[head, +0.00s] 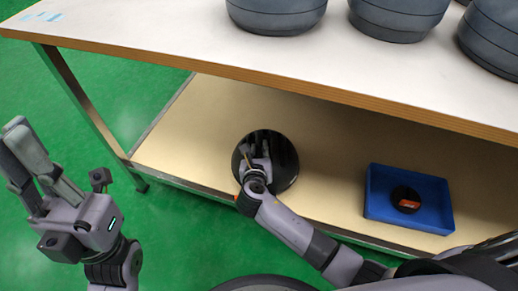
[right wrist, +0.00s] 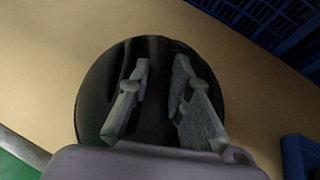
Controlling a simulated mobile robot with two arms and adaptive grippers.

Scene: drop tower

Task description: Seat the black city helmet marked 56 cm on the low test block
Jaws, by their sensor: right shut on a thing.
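A glossy black round object (head: 286,161), which looks like the black helmet, is on the lower shelf. My right gripper (head: 252,152) reaches over it and is shut on it. In the right wrist view the dark rounded shape (right wrist: 100,85) lies behind and between the two fingers of my right gripper (right wrist: 161,66). I cannot read any size mark on it, and the exact place of the grip is hard to see. My left gripper (head: 14,150) is raised at the left, away from the shelf. I cannot pick out the low test block.
A blue tray (head: 440,222) on the lower shelf holds a small black round thing (head: 405,199) with an orange mark. Several dark grey rounded objects (head: 390,18) stand on the white upper top (head: 190,30). Its wooden front edge overhangs the shelf (head: 180,140). Green floor is open at left.

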